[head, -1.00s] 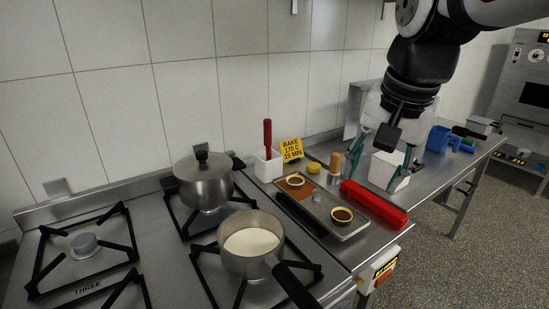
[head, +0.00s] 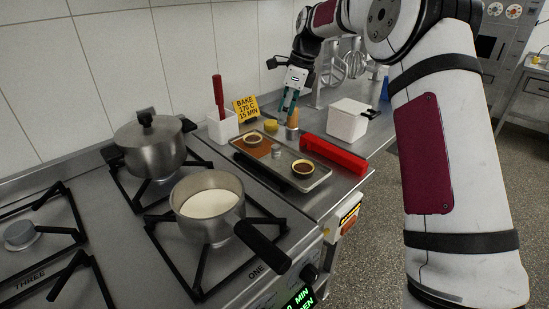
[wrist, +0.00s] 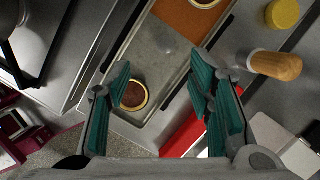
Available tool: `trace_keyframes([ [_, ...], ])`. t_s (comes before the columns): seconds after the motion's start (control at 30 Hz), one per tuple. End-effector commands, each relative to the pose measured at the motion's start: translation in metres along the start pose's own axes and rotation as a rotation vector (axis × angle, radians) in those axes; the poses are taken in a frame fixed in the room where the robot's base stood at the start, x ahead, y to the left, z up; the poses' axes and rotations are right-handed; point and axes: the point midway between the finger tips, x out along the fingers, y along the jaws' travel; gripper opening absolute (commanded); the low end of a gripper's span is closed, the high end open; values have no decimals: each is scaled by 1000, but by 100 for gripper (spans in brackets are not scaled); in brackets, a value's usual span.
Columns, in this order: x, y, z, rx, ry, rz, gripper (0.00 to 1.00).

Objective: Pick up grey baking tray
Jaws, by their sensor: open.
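The grey baking tray (head: 283,167) lies flat on the steel counter, right of the stove. It holds two small round tarts, the near one (head: 303,169) dark-filled, and a brown-orange sheet (head: 258,149) at its far end. In the wrist view the open fingers (wrist: 163,88) are spread over the tray (wrist: 160,55), holding nothing. Contact with the tray is not visible.
A red box (head: 332,156) lies close along the tray's right side. A wooden-handled tool (head: 292,124) and yellow lid (head: 271,127) stand behind it. A white container (head: 347,119) is at right, a yellow sign (head: 246,108) behind, and pots (head: 208,205) on the stove left.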

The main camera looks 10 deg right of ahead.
Motion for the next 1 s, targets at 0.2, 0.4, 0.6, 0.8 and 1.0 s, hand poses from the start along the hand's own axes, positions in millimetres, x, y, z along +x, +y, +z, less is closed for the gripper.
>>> trace_keyframes([
  [0.2,30,-1,0,10,-3,6,48],
  [0.4,67,-1,-1,10,-2,5,48],
  [0.6,85,-2,-1,8,-2,1,48],
  [0.8,96,-4,-3,9,-2,3,48],
  [1.0,123,-9,-9,9,-2,4,48],
])
